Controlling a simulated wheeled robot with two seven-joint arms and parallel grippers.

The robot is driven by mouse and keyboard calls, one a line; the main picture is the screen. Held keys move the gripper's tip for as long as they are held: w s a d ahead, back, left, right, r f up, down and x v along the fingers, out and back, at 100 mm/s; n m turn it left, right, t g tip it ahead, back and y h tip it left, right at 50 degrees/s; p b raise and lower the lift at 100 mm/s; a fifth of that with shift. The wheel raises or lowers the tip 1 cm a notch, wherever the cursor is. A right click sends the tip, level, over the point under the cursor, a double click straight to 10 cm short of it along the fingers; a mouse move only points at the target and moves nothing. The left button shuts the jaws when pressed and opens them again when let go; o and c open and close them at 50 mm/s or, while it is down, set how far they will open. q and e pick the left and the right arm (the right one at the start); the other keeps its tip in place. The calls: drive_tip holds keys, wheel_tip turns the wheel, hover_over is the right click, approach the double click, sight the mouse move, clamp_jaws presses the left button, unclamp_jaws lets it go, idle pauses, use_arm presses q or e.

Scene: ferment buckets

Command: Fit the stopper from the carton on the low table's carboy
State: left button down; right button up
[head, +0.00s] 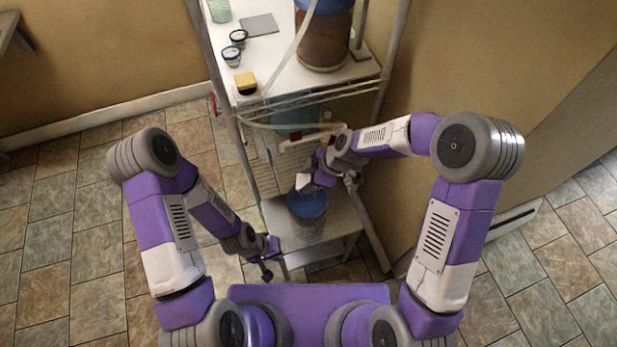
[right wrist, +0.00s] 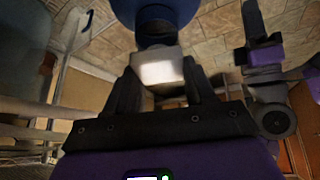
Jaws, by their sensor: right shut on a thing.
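The low table's carboy (head: 308,222) stands upright on the low table (head: 330,240); its blue upper part (head: 308,205) faces me. My right gripper (head: 304,184) is at the far edge of that blue top. In the right wrist view my right gripper (right wrist: 160,88) is shut on a pale, block-like thing (right wrist: 160,70), which I take to be the stopper. A blue round shape (right wrist: 155,14) lies just beyond it, with a dark part between; whether they touch is unclear. My left gripper (head: 267,272) hangs empty left of the low table, its jaws too small to read.
A white-topped shelf (head: 285,65) stands behind, bearing a larger brown-filled vessel (head: 322,40), a yellow-and-black block (head: 246,83), two small round items and a grey sheet (head: 259,25). Shelf posts and a tan wall (head: 450,70) crowd the right arm. Tiled floor is clear at left.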

drive_tip(key=shift+d, duration=0.35)
idle(0.7)
drive_tip(key=shift+b, duration=0.5)
idle(0.6)
drive_tip(key=shift+f+b, duration=0.75)
drive_tip(key=shift+b, duration=0.25)
idle(0.7)
drive_tip(key=shift+f+b, duration=0.15)
drive_tip(key=shift+b, duration=0.4)
idle(1.1)
drive_tip(key=o, duration=1.6)
drive_tip(key=shift+r+p, duration=2.25)
drive_tip(key=shift+r, duration=1.25)
